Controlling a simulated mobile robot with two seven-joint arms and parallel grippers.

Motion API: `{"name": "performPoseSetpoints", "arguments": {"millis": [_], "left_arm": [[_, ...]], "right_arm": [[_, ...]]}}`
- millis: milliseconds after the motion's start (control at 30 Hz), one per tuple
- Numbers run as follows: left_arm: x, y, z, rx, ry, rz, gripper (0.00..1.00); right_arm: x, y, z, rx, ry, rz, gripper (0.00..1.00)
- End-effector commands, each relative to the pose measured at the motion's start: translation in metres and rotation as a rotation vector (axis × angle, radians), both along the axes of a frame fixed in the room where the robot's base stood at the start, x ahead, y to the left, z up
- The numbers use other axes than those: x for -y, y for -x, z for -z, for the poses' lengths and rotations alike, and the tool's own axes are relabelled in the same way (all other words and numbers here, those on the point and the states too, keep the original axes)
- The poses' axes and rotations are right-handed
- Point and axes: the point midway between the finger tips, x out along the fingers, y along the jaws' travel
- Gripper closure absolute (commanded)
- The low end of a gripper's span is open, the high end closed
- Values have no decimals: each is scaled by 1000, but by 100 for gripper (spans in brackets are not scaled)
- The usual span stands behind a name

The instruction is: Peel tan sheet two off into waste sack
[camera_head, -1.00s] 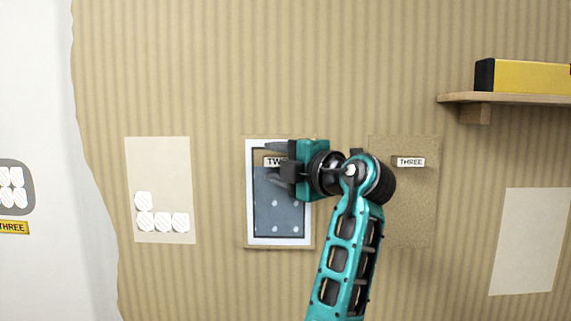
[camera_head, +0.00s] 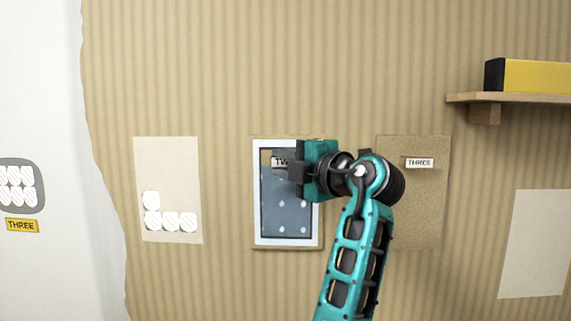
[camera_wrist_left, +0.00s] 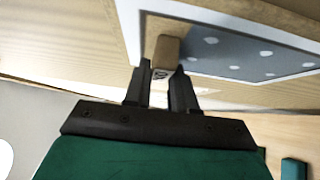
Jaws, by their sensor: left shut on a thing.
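The TWO panel (camera_head: 256,215) is on the wall in the middle of the head view, with a white border, a grey-blue face with pale dots and a thin tan edge. A small tan patch (camera_head: 266,158) shows beside the TWO tab (camera_head: 279,162). My left gripper (camera_head: 291,166) is shut on this tab and covers part of it. In the left wrist view, the tan tab (camera_wrist_left: 166,50) with its white label sits between the fingertips (camera_wrist_left: 162,75). How much tan sheet remains behind my gripper is hidden. The waste sack and my right gripper are not in view.
A tan sheet with a THREE tab (camera_head: 420,163) hangs to the right, partly behind my arm. A shelf (camera_head: 520,97) holding a yellow-and-black box (camera_head: 540,75) juts out at upper right. A pale sheet with white pieces (camera_head: 168,180) is on the left.

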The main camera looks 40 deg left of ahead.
Motion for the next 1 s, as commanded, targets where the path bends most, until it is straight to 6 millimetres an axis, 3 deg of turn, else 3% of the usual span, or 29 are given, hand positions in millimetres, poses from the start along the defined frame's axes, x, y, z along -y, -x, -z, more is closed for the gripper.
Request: {"name": "performPoseSetpoints", "arguments": {"millis": [1000], "left_arm": [[21, 24, 0, 2, 0, 0, 100]], "right_arm": [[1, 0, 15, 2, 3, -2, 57]]}}
